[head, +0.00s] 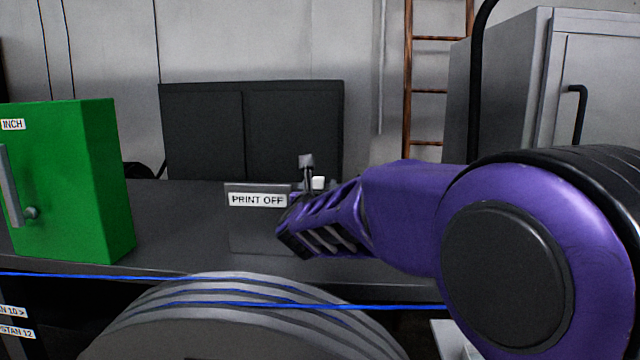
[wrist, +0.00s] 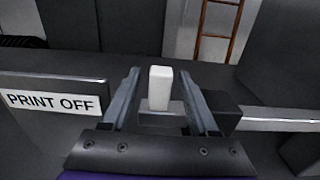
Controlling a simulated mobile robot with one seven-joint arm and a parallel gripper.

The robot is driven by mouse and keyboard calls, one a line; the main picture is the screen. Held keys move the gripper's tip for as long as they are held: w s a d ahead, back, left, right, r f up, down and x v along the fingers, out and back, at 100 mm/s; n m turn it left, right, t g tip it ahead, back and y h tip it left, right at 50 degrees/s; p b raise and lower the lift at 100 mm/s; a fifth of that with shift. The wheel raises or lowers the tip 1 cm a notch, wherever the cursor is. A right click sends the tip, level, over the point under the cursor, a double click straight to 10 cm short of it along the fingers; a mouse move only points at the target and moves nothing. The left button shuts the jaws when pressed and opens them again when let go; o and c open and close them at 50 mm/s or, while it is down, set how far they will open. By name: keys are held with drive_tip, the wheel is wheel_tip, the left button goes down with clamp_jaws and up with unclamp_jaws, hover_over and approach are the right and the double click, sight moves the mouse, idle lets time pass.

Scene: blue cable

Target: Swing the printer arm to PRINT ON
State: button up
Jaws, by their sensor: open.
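A white upright block (wrist: 160,88), which looks like the handle of the printer arm, stands between my gripper's two fingers in the wrist view. My gripper (wrist: 160,72) is open, with a finger on each side of the block and a gap visible at each side. In the head view the white block (head: 318,183) shows small above my purple wrist, which hides most of the gripper. A PRINT OFF label (head: 258,200) is on a dark grey box to the left of it; the label also shows in the wrist view (wrist: 50,103). No PRINT ON label is visible.
A green cabinet (head: 75,180) stands at the left on the dark bench. A large grey reel (head: 235,330) is in front, with a blue cable (head: 100,276) running across. A dark panel (head: 250,130) and a ladder (head: 428,90) are behind; a grey cabinet (head: 500,90) is at right.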

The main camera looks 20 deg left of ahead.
drive_tip(key=shift+c, duration=0.3)
clamp_jaws()
idle(1.1)
